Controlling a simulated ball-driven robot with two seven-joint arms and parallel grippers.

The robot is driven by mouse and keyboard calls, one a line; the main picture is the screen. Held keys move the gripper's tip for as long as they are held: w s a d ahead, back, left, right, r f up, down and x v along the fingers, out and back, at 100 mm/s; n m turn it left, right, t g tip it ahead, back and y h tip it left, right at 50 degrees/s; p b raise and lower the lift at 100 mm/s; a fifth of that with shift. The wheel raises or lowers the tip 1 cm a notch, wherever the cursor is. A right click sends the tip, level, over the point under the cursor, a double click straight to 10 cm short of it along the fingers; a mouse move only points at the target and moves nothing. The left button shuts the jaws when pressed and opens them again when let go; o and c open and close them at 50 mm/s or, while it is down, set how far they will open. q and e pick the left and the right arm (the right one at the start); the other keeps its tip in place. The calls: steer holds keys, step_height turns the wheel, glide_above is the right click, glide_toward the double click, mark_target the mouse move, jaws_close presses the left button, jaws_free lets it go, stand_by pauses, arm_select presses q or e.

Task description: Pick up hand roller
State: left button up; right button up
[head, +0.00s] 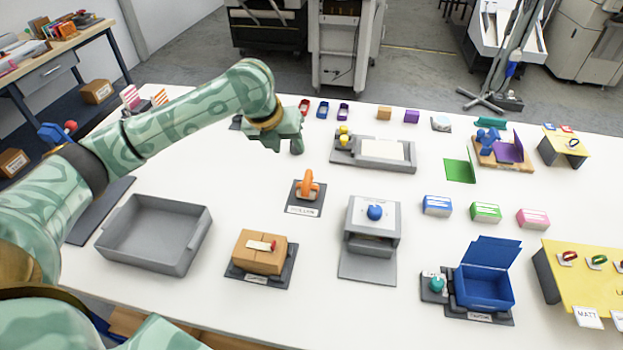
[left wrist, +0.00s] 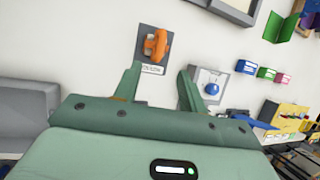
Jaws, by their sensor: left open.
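The hand roller (head: 308,186) is orange and rests on a small dark labelled pad (head: 292,209) near the middle of the white table. It also shows in the left wrist view (left wrist: 155,46), beyond the fingertips and a little left of the gap between them. My left gripper (head: 288,144) is above the table, behind the roller in the head view and apart from it. In the left wrist view its two fingers (left wrist: 160,80) are spread with nothing between them. My right gripper is not in view.
A grey tray (head: 154,260) and a cardboard box (head: 259,262) stand front left. A grey device with a blue knob (head: 371,240) stands right of the roller. A long grey fixture (head: 345,161) lies behind it. White table is clear around the roller's pad.

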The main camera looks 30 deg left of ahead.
arm_select(q)
steer(key=b, duration=0.2)
glide_toward(306, 175)
steer(key=x, duration=0.3)
steer(key=b+x, duration=0.2)
steer(key=x, duration=0.3)
steer(key=shift+w+f, duration=0.2)
steer(key=shift+f, duration=0.1)
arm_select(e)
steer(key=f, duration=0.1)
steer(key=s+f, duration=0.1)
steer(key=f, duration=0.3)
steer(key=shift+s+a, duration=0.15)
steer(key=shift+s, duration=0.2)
arm_select(q)
steer(key=shift+r, duration=0.1)
jaws_close()
